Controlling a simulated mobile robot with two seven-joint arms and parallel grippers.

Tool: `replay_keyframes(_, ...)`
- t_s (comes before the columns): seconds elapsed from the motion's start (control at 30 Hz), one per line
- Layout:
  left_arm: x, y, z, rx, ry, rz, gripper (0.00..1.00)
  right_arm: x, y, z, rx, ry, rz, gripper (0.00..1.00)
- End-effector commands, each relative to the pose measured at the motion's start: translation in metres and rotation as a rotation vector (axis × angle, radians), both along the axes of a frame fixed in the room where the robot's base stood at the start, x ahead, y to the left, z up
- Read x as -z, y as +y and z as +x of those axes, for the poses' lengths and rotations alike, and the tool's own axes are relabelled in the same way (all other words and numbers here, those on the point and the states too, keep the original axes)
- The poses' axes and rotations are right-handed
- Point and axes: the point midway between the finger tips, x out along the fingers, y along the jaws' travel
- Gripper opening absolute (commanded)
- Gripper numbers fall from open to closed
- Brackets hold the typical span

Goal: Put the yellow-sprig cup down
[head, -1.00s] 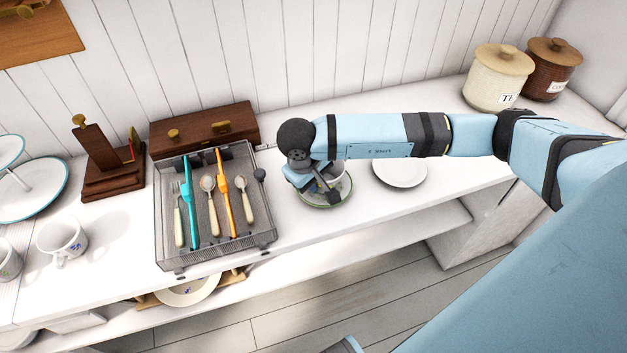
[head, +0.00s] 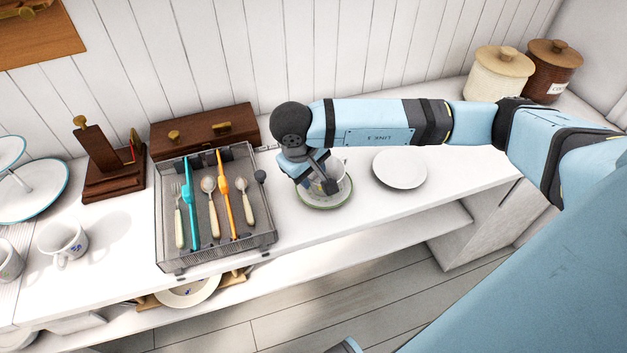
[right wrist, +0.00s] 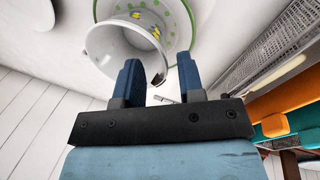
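The yellow-sprig cup (head: 339,168) is white and stands upright on a green-rimmed saucer (head: 336,205), partly hidden by my right gripper (head: 324,184). In the right wrist view the cup (right wrist: 108,48) is left of and beyond the fingers, the left finger overlapping it in the picture. Yellow sprig marks show beside its rim, and the saucer (right wrist: 184,22) has green dots along its edge. My right gripper (right wrist: 160,62) is open, with a clear gap between its blue fingers; whether one touches the cup cannot be told. My left gripper is out of view.
A grey cutlery tray (head: 170,255) stands just left of the saucer, with a wooden box (head: 205,125) behind. A white plate (head: 400,168) lies to the right. Two lidded jars (head: 497,85) stand farther right. Another cup (head: 62,241) is at left. The counter's front edge is close.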

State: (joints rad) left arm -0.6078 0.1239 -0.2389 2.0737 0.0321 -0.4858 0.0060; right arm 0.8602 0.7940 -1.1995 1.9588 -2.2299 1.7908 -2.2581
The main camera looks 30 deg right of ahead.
Motion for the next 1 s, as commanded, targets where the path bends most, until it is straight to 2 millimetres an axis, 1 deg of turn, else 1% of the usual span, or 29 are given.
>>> replay_keyframes(0.03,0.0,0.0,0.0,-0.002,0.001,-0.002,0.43,-0.013,0.003,0.0,-0.002,-0.005,0.001,0.36)
replay_keyframes(0.2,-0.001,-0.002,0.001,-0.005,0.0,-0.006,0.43,-0.046,0.012,-0.001,-0.002,-0.004,0.001,0.36)
replay_keyframes(0.3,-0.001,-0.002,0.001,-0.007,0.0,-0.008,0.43,-0.059,0.015,-0.002,-0.001,-0.002,0.0,0.36)
replay_keyframes(0.4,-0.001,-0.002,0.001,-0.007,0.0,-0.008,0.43,-0.068,0.017,-0.002,0.0,-0.002,-0.001,0.36)
replay_keyframes(0.53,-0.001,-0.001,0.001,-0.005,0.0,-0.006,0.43,-0.072,0.018,-0.003,-0.001,0.0,0.0,0.36)
replay_keyframes(1.0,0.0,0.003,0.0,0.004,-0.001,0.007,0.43,-0.072,0.018,-0.003,-0.001,0.0,0.0,0.36)
